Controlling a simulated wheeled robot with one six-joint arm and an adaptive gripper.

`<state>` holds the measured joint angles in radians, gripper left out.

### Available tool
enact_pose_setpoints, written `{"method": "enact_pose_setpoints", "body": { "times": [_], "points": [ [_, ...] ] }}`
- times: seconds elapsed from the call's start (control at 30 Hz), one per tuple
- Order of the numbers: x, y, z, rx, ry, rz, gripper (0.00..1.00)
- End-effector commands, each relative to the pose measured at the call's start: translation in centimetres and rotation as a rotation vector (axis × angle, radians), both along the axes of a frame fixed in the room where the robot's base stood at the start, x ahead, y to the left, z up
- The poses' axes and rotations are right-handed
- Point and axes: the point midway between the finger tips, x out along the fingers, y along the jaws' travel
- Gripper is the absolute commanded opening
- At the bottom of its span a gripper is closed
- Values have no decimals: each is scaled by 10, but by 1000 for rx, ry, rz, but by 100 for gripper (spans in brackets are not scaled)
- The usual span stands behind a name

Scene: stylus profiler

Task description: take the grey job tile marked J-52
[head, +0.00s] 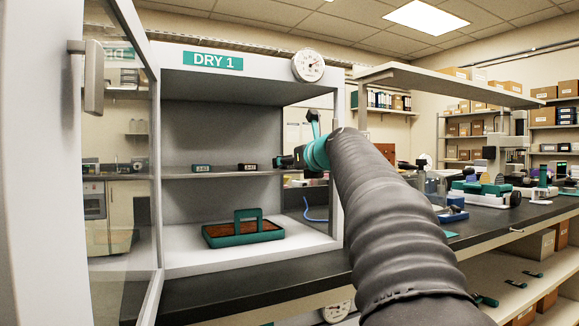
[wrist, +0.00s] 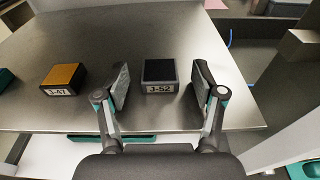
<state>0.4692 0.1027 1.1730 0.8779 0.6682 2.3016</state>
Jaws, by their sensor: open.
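The grey job tile marked J-52 (wrist: 159,76) lies on the metal shelf in the wrist view, its label facing me. My gripper (wrist: 161,80) is open, with one finger on each side of the tile in the picture. Gaps show between the tile and both fingers, and I cannot tell how deep the fingertips reach around it. In the head view my gripper (head: 285,162) is at the right part of the cabinet shelf, and J-52 cannot be made out there.
An orange-topped tile marked J-47 (wrist: 64,79) lies left of J-52. A teal thing (wrist: 5,78) shows at the far left. The DRY 1 cabinet (head: 170,105) has its glass door (head: 120,190) at left. A teal-handled tray (head: 215,239) stands below the shelf (head: 225,174).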

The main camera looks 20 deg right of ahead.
Motion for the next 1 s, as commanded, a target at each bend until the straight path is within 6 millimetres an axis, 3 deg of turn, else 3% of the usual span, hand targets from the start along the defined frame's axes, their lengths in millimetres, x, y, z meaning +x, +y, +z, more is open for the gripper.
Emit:
{"method": "enact_pose_setpoints", "body": {
  "times": [0.17, 0.3, 0.4, 1.0],
  "points": [
    [0, 0, 0, 0, 0, 0, 69],
    [0, 0, 0, 0, 0, 0, 34],
    [0, 0, 0, 0, 0, 0, 15],
    [0, 1, 12, 0, 0, 1, 15]
  ]
}}
